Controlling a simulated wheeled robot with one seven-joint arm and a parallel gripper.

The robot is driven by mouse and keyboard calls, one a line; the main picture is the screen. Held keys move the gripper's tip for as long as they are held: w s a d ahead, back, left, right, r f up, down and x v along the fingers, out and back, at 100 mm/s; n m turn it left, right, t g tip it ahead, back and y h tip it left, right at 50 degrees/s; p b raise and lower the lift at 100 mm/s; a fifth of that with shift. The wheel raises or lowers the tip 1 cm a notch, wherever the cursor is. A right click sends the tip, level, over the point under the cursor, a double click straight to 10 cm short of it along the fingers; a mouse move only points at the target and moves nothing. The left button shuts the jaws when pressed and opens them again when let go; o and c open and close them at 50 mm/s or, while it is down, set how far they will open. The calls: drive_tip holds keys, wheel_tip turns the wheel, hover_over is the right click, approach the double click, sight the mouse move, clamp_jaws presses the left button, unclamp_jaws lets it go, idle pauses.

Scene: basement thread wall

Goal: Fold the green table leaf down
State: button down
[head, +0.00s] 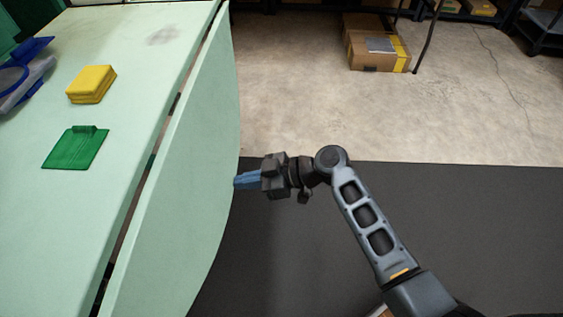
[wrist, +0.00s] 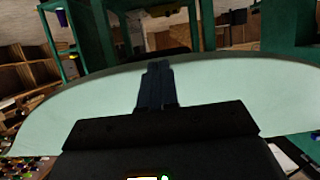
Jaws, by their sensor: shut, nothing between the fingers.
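The pale green table leaf (head: 190,170) has a curved outer edge and runs along the right side of the pale green table (head: 110,190). A narrow dark gap lies between them. How far the leaf is tilted is hard to tell. My gripper (head: 238,181) is shut and empty, with its blue fingers pointing left at the leaf's curved edge. In the wrist view the shut fingers (wrist: 157,70) overlap the leaf (wrist: 85,105), and their tips come near its curved rim. I cannot tell whether they touch it.
A yellow block (head: 91,84), a green flat piece (head: 76,147) and a blue-and-grey item (head: 20,75) lie on the table. A cardboard box (head: 375,48) stands on the floor at the back.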

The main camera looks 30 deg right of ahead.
drive_tip(key=w+a+f+b, duration=0.1)
drive_tip(key=b, duration=0.2)
drive_tip(key=w+a+f+t+y+b, duration=0.1)
drive_tip(key=b, duration=0.2)
drive_tip(key=a+f+y+b, duration=0.1)
drive_tip(key=a+b, duration=0.1)
drive_tip(key=b, duration=0.2)
drive_tip(key=shift+w+t, duration=0.3)
drive_tip(key=shift+w, duration=0.1)
drive_tip(key=shift+w+a+y+b, duration=0.2)
drive_tip(key=shift+y+b, duration=0.1)
drive_tip(key=shift+b, duration=0.2)
